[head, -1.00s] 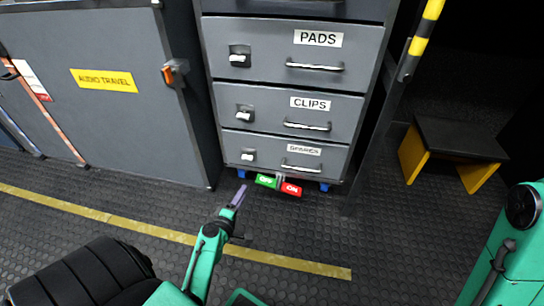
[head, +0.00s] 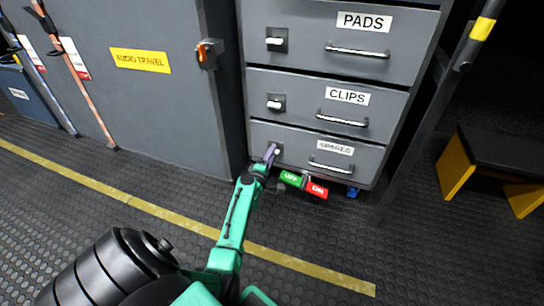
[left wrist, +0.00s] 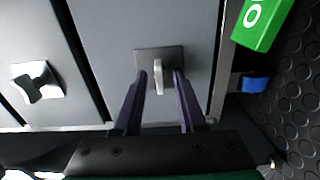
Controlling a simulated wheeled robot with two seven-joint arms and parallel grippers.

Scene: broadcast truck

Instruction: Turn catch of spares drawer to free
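The spares drawer (head: 296,145) is the grey bottom drawer, closed, with a "SPARES" label and a bar handle (head: 330,167). Its catch is a small pale lever (left wrist: 158,76) on a dark square plate (left wrist: 147,55) in the left wrist view. In the head view my left gripper (head: 271,153) is at the drawer's left end and largely hides the catch. In the left wrist view my left gripper (left wrist: 160,82) is open, with one purple finger on each side of the lever and narrow gaps visible. My right gripper is in neither view.
The clips drawer (head: 300,95) and pads drawer (head: 305,42) are above, each with its own catch. A green "OFF" tag (head: 290,178) and red "ON" tag (head: 317,190) hang below. A cabinet (head: 150,100) stands left; a step stool (head: 490,155) right.

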